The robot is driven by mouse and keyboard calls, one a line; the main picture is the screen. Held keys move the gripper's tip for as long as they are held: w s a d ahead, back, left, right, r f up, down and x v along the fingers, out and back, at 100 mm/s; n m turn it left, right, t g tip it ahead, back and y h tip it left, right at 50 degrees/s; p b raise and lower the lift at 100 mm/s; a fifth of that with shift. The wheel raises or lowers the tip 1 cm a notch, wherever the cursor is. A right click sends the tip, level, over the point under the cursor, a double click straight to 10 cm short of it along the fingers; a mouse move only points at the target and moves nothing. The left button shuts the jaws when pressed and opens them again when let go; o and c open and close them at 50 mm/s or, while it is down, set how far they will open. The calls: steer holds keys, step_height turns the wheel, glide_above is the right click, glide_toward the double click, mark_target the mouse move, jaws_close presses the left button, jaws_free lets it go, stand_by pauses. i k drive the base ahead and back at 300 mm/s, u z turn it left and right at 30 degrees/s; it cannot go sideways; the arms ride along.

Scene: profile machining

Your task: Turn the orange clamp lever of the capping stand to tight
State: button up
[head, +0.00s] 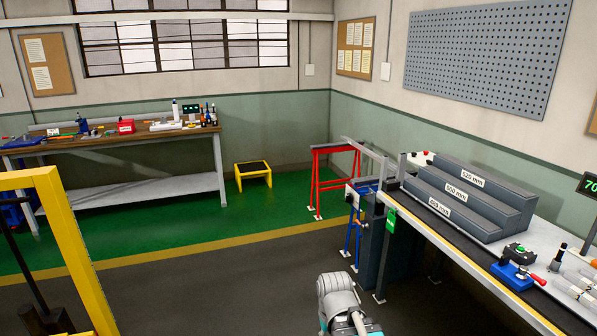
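A small blue stand (513,277) sits on the bench at the lower right. It has a short red-orange lever (538,280) sticking out to its right, and a dark piece with green (519,254) stands just behind it. This looks like the capping stand, but it is too small to tell whether the lever is tight or loose. Part of my grey arm shows at the bottom centre, left of the bench and well apart from the stand. My gripper's fingers are not in the picture.
The grey bench (470,262) holds stepped grey blocks (470,197) with length labels. Clear tubes (575,290) lie right of the stand. A red trestle (316,180) stands beyond the bench. A yellow frame (68,240) is at the left. The dark floor between is free.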

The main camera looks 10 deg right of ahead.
mark_target(367, 226)
steer(key=z, duration=0.35)
steer(key=i, duration=1.65)
steer(key=z, duration=0.6)
steer(key=i, duration=1)
steer(key=z, duration=0.2)
